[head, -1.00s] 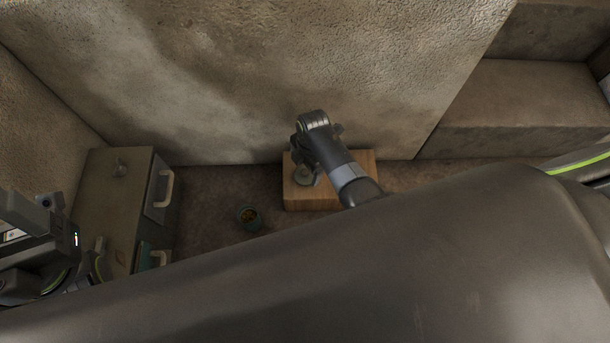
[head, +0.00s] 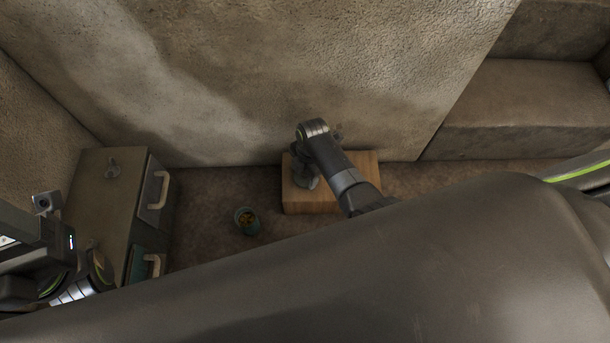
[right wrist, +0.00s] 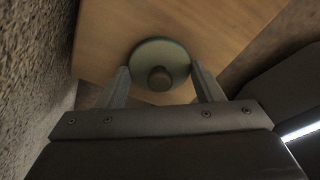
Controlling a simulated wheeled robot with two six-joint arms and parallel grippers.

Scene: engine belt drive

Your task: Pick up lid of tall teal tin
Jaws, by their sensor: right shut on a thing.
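The round grey-green lid with a centre knob (right wrist: 160,64) shows in the right wrist view, over the wooden block. My right gripper (right wrist: 161,84) is shut on the lid, with one finger at each side of its rim. In the head view the lid (head: 308,182) is mostly hidden under my right gripper (head: 304,172). I cannot tell whether it touches the block.
The wooden block (head: 360,168) stands against the rough wall (head: 300,60). A cabinet with handled drawers (head: 112,195) stands at the left. A stone-like ledge (head: 530,100) is at the right.

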